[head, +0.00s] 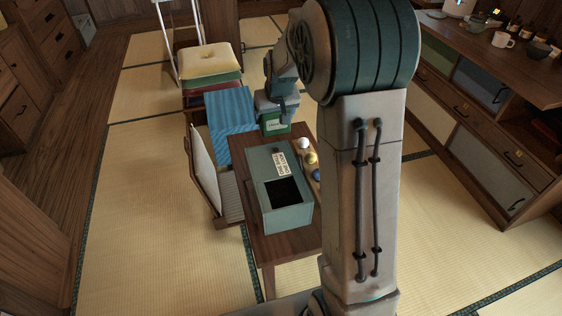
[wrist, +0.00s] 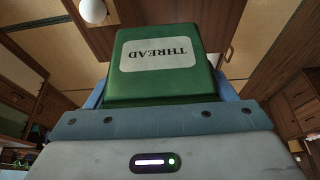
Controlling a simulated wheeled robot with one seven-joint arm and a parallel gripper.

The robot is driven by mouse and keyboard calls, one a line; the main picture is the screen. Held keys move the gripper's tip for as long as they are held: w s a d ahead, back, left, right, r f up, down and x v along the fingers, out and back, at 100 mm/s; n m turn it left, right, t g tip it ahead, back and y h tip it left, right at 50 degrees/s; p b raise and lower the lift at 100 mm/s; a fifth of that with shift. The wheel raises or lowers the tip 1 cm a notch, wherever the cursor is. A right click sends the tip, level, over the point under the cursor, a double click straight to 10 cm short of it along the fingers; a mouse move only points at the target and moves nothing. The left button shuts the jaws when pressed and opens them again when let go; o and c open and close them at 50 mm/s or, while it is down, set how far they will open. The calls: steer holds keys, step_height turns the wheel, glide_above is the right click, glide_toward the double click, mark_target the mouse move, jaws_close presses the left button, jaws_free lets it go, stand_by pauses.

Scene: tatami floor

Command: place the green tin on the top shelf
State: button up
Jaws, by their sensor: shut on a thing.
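The green tin (head: 276,125) is held in my gripper (head: 275,107), near the far end of a small wooden table. In the wrist view the green tin (wrist: 165,80) fills the middle, and its white label reads THREAD, upside down in the picture. My gripper is shut on it; the fingertips are mostly hidden behind the tin and the blue-grey gripper bar. I cannot tell from the head view whether the tin touches the table. No shelf can be clearly identified as the top shelf.
A teal box (head: 297,215) with a dark square opening stands on the wooden table (head: 251,248). Beside it are a white ball (head: 303,143) and small yellow and blue things. A blue striped cloth (head: 230,105) lies to the left. A long cabinet (head: 450,100) stands at right.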

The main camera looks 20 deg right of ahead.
steer(key=shift+f, duration=4.1)
steer(key=o, duration=1.2)
steer(key=shift+c, duration=0.2)
